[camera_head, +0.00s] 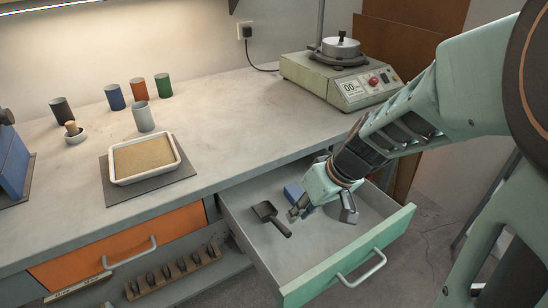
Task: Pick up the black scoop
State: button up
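The black scoop (266,212) lies on the floor of the open drawer, toward its left side. Its pan points to the back left and its handle runs toward the front right. My gripper (322,213) is over the drawer, just right of the scoop, pointing down. Its fingers look spread apart, with nothing seen between them. I see a gap between the gripper and the scoop's pan; the left finger is close to the handle side.
The drawer (345,255) has a green front and raised walls. On the bench are a sand tray (176,173), several coloured cups, a small mortar (76,138) and a green machine (335,82).

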aim_at(283, 227)
jog(key=b+x, duration=0.1)
jog(key=x, duration=0.3)
jog(key=shift+s+f, duration=0.1)
jog(key=shift+f, duration=0.1)
jog(key=b+x, duration=0.2)
jog(key=x, duration=0.4)
jog(key=shift+w+a+f, duration=0.1)
jog(key=shift+w+a, duration=0.1)
jog(key=shift+a, duration=0.1)
grip_shut()
